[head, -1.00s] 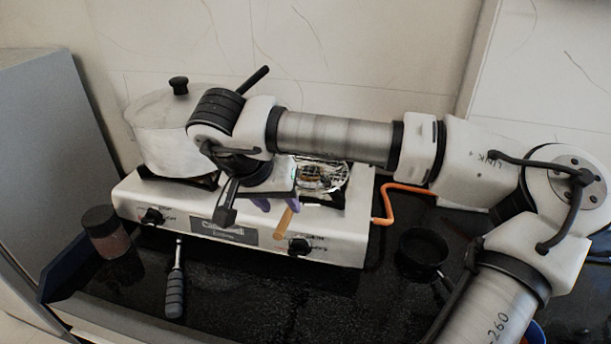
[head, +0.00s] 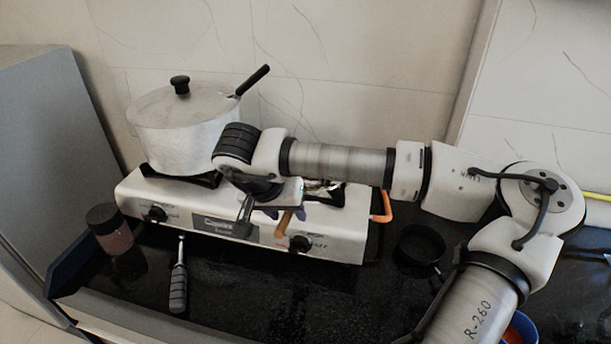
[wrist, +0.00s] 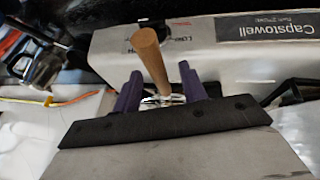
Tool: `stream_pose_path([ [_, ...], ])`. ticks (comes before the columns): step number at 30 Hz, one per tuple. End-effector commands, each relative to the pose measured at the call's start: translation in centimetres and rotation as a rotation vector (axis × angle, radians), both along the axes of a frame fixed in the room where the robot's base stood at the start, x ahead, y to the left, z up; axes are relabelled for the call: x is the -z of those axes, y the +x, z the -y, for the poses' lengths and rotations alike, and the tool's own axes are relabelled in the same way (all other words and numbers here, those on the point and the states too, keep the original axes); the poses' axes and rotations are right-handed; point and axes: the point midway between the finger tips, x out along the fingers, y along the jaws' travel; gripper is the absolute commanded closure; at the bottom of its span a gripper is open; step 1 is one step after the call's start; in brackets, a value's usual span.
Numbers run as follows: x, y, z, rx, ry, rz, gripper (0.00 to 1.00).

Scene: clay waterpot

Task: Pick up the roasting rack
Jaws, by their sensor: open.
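The roasting rack has a wooden handle (head: 284,222) that sticks out over the front of the stove. Its wire part (head: 322,185) on the right burner is mostly hidden behind my arm in the head view. My gripper (head: 285,213) is open and low over the stove's front. In the wrist view the wooden handle (wrist: 150,60) stands between my two purple fingers (wrist: 160,75), with a gap on each side. A bit of shiny wire shows at the handle's base, between the fingers.
The white two-burner stove (head: 190,212) carries a lidded pot (head: 185,135) on its left burner. A jar (head: 110,228), a dark-handled tool (head: 178,280) and a small black pan (head: 420,246) stand or lie on the dark counter. An orange hose (head: 383,208) is at right.

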Motion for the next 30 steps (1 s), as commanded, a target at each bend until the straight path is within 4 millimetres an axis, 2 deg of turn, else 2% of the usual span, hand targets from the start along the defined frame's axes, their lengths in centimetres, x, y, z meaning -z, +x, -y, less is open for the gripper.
stream_pose_path([
  [27, 0.43, 0.0, 0.0, 0.0, 0.0, 0.0, 0.58],
  [30, 0.43, 0.0, 0.0, 0.0, 0.0, 0.0, 0.7],
])
